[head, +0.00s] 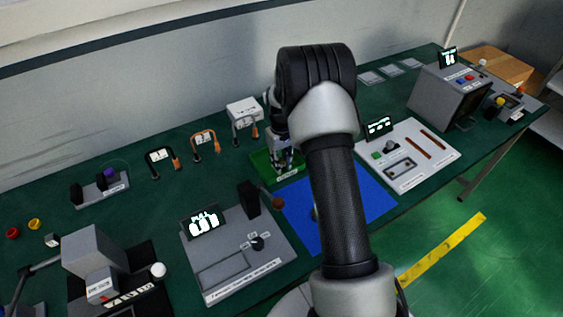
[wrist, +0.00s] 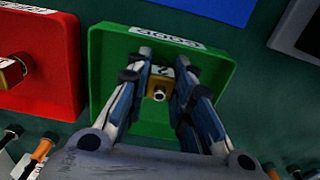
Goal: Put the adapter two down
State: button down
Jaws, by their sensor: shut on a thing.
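Adapter two (wrist: 159,92), a small brass-coloured block with a metal connector and a white label marked 2, is between the fingers of my gripper (wrist: 161,68) in the wrist view. The fingers are shut on it. They are inside the outline of the green tray (wrist: 107,75), which has a white label on its rim. I cannot tell whether the adapter touches the tray floor. In the head view my gripper (head: 284,158) points down at the green tray (head: 262,170), and my arm hides part of the area. The adapter is not clear there.
A red tray (wrist: 50,95) with another brass adapter (wrist: 14,70) stands close left of the green tray in the wrist view. In the head view, a blue mat (head: 372,208), a grey instrument panel (head: 215,275) and a white panel (head: 425,150) are nearby. Cables stand behind.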

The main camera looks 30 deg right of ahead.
jog(key=shift+f, duration=0.25)
jog(key=c, duration=1.4)
grip_release()
jog(key=shift+r, duration=0.1)
notch_tip(320, 180, up, 12)
jog(key=r+p, duration=0.1)
jog(key=p, duration=0.3)
notch_tip(320, 180, up, 8)
send_over(281, 158)
jog(key=s+a, duration=0.3)
jog(key=a, duration=0.1)
jog(key=s+a+r+t, duration=0.2)
jog(key=s+a+r, duration=0.4)
jog(key=s+r, duration=0.3)
jog(key=s+a+t, duration=0.1)
jog(key=s+a, duration=0.1)
jog(key=s, duration=0.4)
jog(key=s+a+r, duration=0.1)
jog(key=s+a, duration=0.1)
jog(key=s, duration=0.5)
jog(key=s+a+r+t, duration=0.1)
jog(key=s+a, duration=0.1)
jog(key=s, duration=0.4)
jog(key=shift+s+a+r+t+b, duration=0.2)
jog(key=shift+s+a+t+b, duration=0.05)
jog(key=shift+a+t+b, duration=0.05)
